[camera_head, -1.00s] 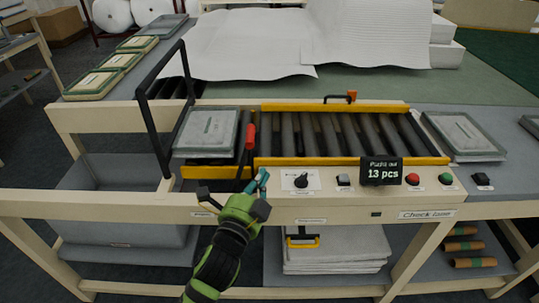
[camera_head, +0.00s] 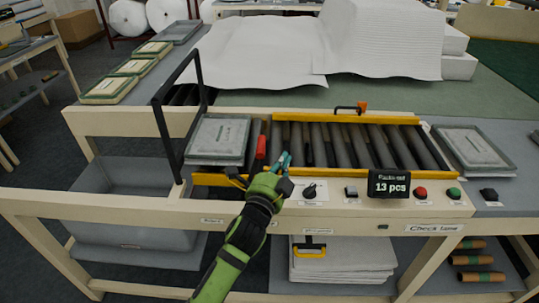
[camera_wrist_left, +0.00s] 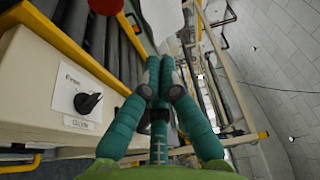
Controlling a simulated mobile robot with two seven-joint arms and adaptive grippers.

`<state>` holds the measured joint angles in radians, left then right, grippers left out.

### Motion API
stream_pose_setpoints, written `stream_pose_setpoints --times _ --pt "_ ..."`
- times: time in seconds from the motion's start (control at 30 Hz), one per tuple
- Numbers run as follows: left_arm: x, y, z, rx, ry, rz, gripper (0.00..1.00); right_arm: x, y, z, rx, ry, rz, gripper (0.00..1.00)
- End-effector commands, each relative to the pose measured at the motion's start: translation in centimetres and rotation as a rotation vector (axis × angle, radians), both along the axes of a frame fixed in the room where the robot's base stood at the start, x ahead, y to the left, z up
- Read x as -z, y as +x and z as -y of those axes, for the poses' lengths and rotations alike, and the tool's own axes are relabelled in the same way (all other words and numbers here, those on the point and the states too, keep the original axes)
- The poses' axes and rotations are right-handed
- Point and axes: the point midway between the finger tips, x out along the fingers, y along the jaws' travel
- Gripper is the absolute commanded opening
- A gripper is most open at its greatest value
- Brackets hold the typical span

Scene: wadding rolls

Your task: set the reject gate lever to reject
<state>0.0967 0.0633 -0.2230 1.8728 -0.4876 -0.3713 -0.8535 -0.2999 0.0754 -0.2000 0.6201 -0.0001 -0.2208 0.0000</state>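The reject gate lever has a red grip (camera_head: 261,147) on a dark stem and stands at the left end of the roller conveyor, next to a tray with a pale pack (camera_head: 218,138). A red shape, likely that grip, shows at the top of the wrist view (camera_wrist_left: 105,6). My left gripper (camera_head: 283,160) is just right of the lever, above the yellow front rail, apparently apart from the lever. In the wrist view its teal fingers (camera_wrist_left: 160,68) point forward with tips close together and nothing visible between them. How far they are closed is unclear. My right gripper is not in view.
A black knob (camera_head: 310,190), buttons (camera_head: 420,192) and a "13 pcs" display (camera_head: 388,184) line the front panel. A tall black frame (camera_head: 160,125) rises at left over a grey bin (camera_head: 130,215). White sheets (camera_head: 260,55) lie behind the conveyor (camera_head: 345,143).

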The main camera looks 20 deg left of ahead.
Motion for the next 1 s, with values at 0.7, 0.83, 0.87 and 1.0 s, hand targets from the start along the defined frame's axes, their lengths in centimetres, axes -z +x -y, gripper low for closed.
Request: stream_pose_setpoints --times 0.7,0.83,0.87,1.0 --pt "0.7 0.6 -3.7 0.001 -0.001 0.000 0.00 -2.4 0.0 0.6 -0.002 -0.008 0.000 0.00" --pt "0.7 0.6 -3.7 0.001 -0.001 0.000 0.00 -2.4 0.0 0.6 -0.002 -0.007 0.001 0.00" --pt "0.7 0.6 -3.7 0.001 -0.002 0.000 0.00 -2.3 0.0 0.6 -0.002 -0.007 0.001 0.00" --pt "0.7 1.1 -4.0 0.001 -0.012 0.004 0.00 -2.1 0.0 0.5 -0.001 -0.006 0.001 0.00"
